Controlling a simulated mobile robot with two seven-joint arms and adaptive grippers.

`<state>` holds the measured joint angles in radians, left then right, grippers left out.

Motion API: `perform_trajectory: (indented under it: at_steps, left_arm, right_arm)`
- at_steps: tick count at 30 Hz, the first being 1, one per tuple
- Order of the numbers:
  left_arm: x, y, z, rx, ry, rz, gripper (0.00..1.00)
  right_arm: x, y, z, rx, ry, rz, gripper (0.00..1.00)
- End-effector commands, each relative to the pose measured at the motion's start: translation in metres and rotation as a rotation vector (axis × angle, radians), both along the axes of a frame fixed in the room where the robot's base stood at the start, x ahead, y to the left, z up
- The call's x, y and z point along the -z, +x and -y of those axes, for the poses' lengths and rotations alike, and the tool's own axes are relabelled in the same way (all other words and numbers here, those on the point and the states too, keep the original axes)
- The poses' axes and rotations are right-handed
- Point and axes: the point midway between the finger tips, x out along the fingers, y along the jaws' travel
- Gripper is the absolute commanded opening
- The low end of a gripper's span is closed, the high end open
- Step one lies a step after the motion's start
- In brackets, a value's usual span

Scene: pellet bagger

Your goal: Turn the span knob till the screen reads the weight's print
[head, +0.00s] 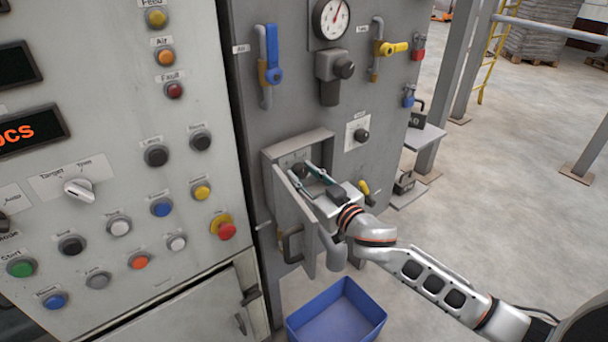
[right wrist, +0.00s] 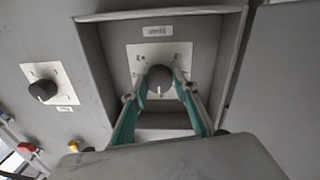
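The span knob (right wrist: 160,80) is a dark round knob with a pale pointer line on a white marked plate, inside an open grey box (head: 268,160). In the head view it is a small dark shape (head: 299,170). My right gripper (right wrist: 161,76) reaches into the box, its two teal-lined fingers closed on the knob's sides. It also shows in the head view (head: 309,170). A screen (head: 30,132) at the left edge shows red characters ending in "cs", cut off by the frame. Dark handled weights (head: 416,119) stand on shelves at right; their print is unreadable. My left gripper is out of view.
The box's door (head: 297,225) hangs open beside my right arm. Another dark knob (head: 362,135) sits on the grey panel close by. A blue bin (head: 338,318) lies below. Buttons and a red stop button (head: 226,230) fill the left cabinet.

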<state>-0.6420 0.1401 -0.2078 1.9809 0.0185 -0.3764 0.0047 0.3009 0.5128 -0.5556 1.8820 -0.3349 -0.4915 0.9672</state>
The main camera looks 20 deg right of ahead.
Motion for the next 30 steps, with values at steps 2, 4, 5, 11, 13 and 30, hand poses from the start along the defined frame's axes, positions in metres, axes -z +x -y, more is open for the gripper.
perform_trajectory:
  at_steps: [2,4,5,11,13,30]
  left_arm:
    - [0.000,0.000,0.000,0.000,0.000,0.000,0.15]
    - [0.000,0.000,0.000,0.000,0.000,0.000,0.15]
    - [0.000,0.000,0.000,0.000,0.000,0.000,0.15]
    - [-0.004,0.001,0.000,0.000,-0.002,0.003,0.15]
    - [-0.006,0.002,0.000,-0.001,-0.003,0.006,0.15]
    - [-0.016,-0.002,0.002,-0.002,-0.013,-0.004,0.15]
  right_arm:
    - [0.000,0.000,0.000,0.000,0.000,0.000,0.07]
    - [0.000,0.000,0.000,0.000,-0.001,0.000,0.07]
    - [0.000,0.000,0.000,0.000,-0.003,0.001,0.07]
    - [-0.001,0.000,0.000,0.001,-0.043,0.017,0.07]
    - [-0.002,0.000,0.000,0.002,-0.072,0.028,0.07]
    - [-0.001,0.000,-0.001,0.001,-0.531,0.194,0.07]
